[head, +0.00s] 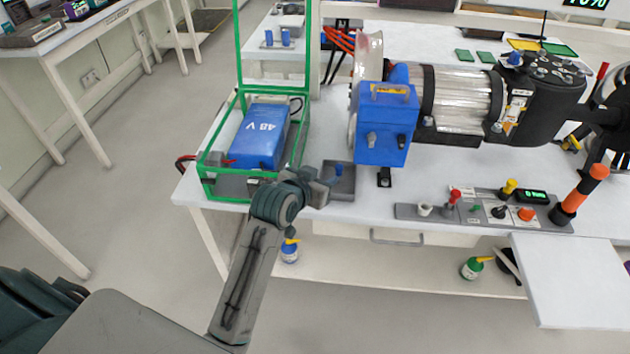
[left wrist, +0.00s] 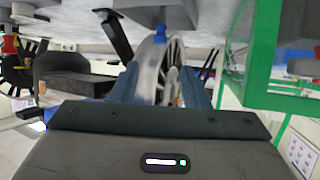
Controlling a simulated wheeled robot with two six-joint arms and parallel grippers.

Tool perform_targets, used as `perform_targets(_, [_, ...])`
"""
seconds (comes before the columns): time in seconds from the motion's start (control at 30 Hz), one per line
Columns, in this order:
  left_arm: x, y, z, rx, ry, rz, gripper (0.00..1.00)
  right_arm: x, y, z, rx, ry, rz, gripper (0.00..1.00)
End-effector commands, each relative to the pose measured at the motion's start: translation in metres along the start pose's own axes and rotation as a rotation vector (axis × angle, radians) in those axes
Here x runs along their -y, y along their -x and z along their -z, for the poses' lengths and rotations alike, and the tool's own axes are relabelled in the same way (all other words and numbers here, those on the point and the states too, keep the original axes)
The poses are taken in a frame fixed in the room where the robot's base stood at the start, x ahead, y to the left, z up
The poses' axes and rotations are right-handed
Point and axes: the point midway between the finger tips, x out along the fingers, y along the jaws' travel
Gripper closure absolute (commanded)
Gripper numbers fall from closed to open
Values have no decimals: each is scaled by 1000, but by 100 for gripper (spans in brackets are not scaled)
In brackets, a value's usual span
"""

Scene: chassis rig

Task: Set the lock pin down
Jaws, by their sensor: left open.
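A small blue pin, which looks like the lock pin (head: 338,172), stands in a small dark grey tray (head: 345,190) at the bench's front edge. In the left wrist view, which looks upside down, the blue pin (left wrist: 160,35) shows beyond the fingers, against the dark tray (left wrist: 160,12). My left gripper (head: 326,183) is open, right beside the pin at the tray's left side. In the wrist view its two blue-grey fingers (left wrist: 160,75) stand apart with nothing clearly gripped between them. I cannot tell whether a finger touches the pin. My right gripper is not in view.
A green frame (head: 240,60) around a blue 48 V battery (head: 260,135) stands just left of my gripper. A blue box (head: 384,125) on the motor rig is behind right. A control panel (head: 485,212) lies to the right. Bench top between tray and panel is mostly clear.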

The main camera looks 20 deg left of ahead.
Motion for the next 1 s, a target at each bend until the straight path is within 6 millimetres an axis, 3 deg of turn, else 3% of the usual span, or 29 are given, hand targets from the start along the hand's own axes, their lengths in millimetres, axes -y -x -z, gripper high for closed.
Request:
perform_targets(0.1, [0, 18, 0, 0, -1, 1, 58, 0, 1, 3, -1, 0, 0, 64])
perform_targets(0.3, [0, 30, 0, 0, -1, 0, 58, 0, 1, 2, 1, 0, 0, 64])
perform_targets(1.0, [0, 30, 0, 0, -1, 0, 58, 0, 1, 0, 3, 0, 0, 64])
